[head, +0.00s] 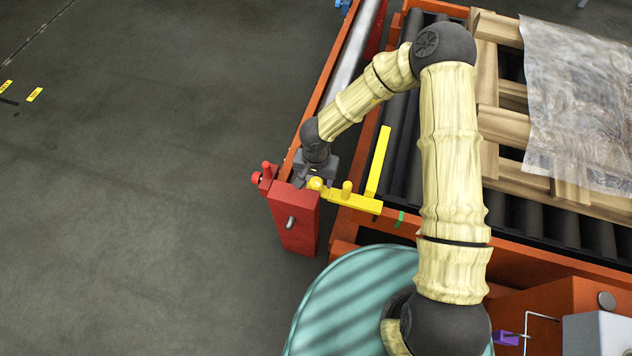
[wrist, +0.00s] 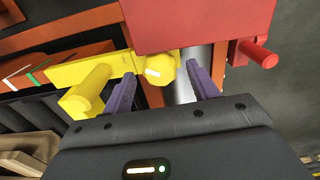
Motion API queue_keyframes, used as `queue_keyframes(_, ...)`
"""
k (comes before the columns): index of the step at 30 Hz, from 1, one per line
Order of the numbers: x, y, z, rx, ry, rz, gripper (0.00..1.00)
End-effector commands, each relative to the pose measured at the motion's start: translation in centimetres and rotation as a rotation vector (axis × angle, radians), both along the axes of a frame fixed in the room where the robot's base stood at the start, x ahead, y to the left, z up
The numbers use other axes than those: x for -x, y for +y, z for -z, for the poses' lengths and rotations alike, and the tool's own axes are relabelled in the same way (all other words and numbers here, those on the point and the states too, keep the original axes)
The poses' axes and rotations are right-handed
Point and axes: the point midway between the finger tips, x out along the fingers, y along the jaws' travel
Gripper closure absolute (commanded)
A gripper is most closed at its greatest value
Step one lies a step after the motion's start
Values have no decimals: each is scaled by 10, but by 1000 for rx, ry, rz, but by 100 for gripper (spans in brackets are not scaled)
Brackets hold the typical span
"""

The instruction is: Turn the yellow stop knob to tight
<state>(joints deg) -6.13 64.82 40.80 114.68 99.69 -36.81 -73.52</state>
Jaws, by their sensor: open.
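The yellow stop knob (wrist: 155,70) shows in the wrist view as a rounded yellow piece with a white mark, just below the red block. In the head view the knob (head: 316,184) sits at the left end of the yellow stop bar (head: 357,202). My gripper (wrist: 162,85) is open, with one purple finger on each side of the knob. The left finger is close to the knob and a gap shows on the right; contact cannot be told. In the head view my gripper (head: 308,178) is at the knob, its fingers partly hidden by my wrist.
A red block (head: 295,218) with a red side handle (head: 265,174) stands beside the knob. A yellow peg (wrist: 90,88) rises from the stop bar near the left finger. Rollers (head: 400,150) and a wooden pallet (head: 505,127) with plastic film lie right. The floor at left is clear.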

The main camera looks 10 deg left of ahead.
Motion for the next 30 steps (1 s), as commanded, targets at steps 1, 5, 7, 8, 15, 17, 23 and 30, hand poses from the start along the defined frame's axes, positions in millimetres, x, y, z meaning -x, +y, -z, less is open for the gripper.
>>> queue_keyframes(1, 0, 0, 7, 1, 0, -1, 41)
queue_keyframes(5, -1, 0, 11, 1, -2, -1, 41)
queue_keyframes(7, -1, 0, 11, 1, -2, 0, 41)
queue_keyframes(8, -1, 0, 11, 0, -2, 0, 41)
queue_keyframes(15, -1, 0, 11, 0, -1, 0, 60)
queue_keyframes(17, 0, 0, 11, 0, -1, 0, 72)
queue_keyframes(23, 0, -1, 10, 1, -1, 1, 85)
queue_keyframes(30, 0, -1, 8, 1, 0, 44, 85)
